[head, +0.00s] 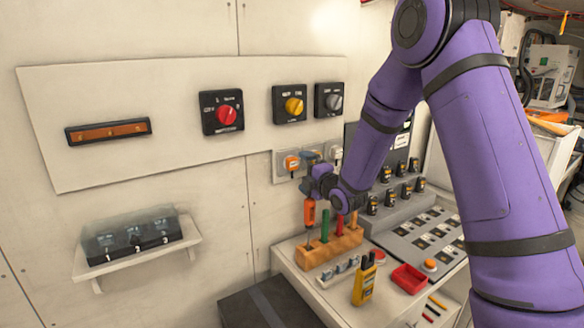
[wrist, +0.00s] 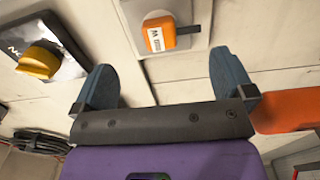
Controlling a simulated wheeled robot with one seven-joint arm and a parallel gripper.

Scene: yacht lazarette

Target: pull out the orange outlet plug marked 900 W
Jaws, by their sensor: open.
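The orange plug (head: 292,163) sits in a wall outlet plate, left of a white plug (head: 336,153). In the wrist view the orange plug (wrist: 159,34) is at top centre, on its pale outlet plate (wrist: 190,14). It carries a small white label whose wording I cannot read. My gripper (head: 312,160) is close to the outlets, and its arm hides part of the outlet row. In the wrist view my gripper (wrist: 161,64) is open, with its two blue fingers wide apart. The plug lies beyond the fingertips, roughly centred between them, with nothing held.
A yellow knob (head: 294,106) and a red knob (head: 228,115) are on the panel above. An orange screwdriver (head: 309,214) stands in a wooden block (head: 318,252) below my gripper. A yellow radio (head: 364,284) and a red tray (head: 408,279) are on the bench.

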